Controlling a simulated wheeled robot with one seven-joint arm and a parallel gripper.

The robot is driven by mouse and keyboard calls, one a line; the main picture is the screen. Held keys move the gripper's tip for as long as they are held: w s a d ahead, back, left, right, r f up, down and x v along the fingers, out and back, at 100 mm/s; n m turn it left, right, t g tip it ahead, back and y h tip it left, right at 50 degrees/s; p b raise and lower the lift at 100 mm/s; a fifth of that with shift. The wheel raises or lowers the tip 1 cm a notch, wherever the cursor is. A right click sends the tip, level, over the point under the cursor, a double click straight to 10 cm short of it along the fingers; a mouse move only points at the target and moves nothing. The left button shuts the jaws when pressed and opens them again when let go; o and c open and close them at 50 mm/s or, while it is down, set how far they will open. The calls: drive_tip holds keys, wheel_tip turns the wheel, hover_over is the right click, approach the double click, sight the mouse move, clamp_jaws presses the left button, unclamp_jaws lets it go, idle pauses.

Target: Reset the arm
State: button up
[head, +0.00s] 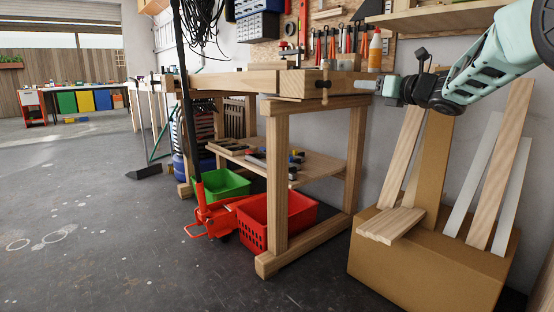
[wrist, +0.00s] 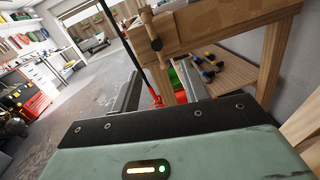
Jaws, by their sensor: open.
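My mint-green arm enters the head view at the upper right, and my gripper (head: 366,86) points left beside the right end of the wooden workbench (head: 270,84). In the wrist view the two grey fingers of my gripper (wrist: 160,88) stand apart with nothing between them. The bench's end, with its wooden vise handle (wrist: 150,30), is just beyond the fingers there. I cannot tell whether a finger touches the bench.
A cardboard box (head: 420,265) with planks stands below my arm. A red crate (head: 305,212), green crate (head: 228,183) and red floor jack (head: 207,220) are lower down. The left floor is mostly clear.

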drive_tip(key=s+a+f+m+g+h+p, duration=0.25)
drive_tip(key=s+a+f+m, duration=0.2)
drive_tip(key=s+m, duration=0.3)
drive_tip(key=s+a+f+m+g+h+p, duration=0.1)
drive_tip(key=s+a+f+m+g+p, duration=0.15)
drive_tip(key=s+a+m, duration=0.55)
drive_tip(key=s+a+f+m+g+h+p, duration=0.25)
drive_tip(key=s+f+m, duration=0.3)
drive_tip(key=m, duration=0.35)
drive_tip(key=s+f+m+g+h+p, duration=0.1)
drive_tip(key=s+f+m+g+p, duration=0.2)
drive_tip(key=s, duration=1.2)
drive_tip(key=s+f+m+g+h+p, duration=0.15)
drive_tip(key=s+m+g, duration=0.35)
drive_tip(key=s, duration=1)
wheel_tip(320, 180, up, 38)
drive_tip(key=p, duration=3.8)
drive_tip(key=shift+f, duration=0.2)
drive_tip(key=shift+a+m+g, duration=0.15)
drive_tip(key=shift+m+g, duration=0.1)
